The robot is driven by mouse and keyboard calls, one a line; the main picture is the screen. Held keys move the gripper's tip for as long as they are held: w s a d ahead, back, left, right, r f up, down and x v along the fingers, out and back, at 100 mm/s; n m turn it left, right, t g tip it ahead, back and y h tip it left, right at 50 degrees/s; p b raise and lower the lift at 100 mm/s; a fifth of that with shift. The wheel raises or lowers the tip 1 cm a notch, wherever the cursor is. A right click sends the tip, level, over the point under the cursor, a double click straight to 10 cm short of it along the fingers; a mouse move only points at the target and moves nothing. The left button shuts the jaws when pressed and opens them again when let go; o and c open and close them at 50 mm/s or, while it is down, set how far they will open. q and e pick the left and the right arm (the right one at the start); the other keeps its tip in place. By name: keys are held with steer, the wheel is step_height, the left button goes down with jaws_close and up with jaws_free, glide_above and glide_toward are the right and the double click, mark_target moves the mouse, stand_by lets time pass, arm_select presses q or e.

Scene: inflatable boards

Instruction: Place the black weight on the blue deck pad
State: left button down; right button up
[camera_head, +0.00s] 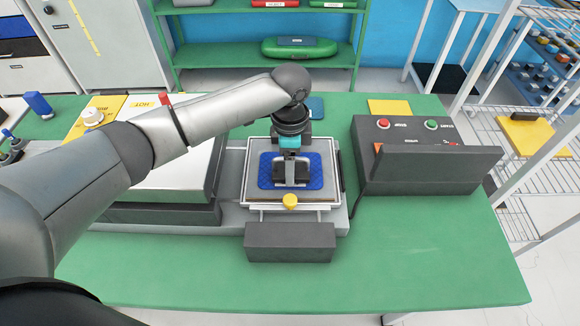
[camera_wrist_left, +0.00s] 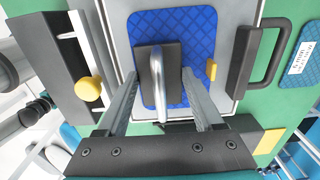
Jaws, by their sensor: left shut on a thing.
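The blue deck pad (camera_head: 264,174) is a quilted rectangle lying on a grey plate (camera_head: 257,196) in the middle of the bench; it also shows in the left wrist view (camera_wrist_left: 200,40). My left gripper (camera_head: 290,168) is above the pad, pointing down. It is shut on the black weight (camera_wrist_left: 148,72), holding it by its metal loop handle (camera_wrist_left: 158,84). The weight appears within the pad's outline. I cannot tell whether its underside touches the pad. In the head view the gripper hides much of the weight. My right gripper is not in view.
A dark control box (camera_head: 415,138) with red and green buttons stands right of the plate. A dark block (camera_head: 290,242) and yellow knob (camera_head: 290,201) are in front. A heated press (camera_head: 150,170) lies left under my arm. The green bench (camera_head: 430,260) is clear at front right.

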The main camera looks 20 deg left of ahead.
arm_select(q)
steer(key=shift+f, duration=0.35)
steer(key=shift+f, duration=0.15)
steer(key=shift+c, duration=0.2)
jaws_free()
step_height(320, 180, up, 12)
steer(key=shift+r+p, duration=0.1)
steer(key=shift+p, duration=0.9)
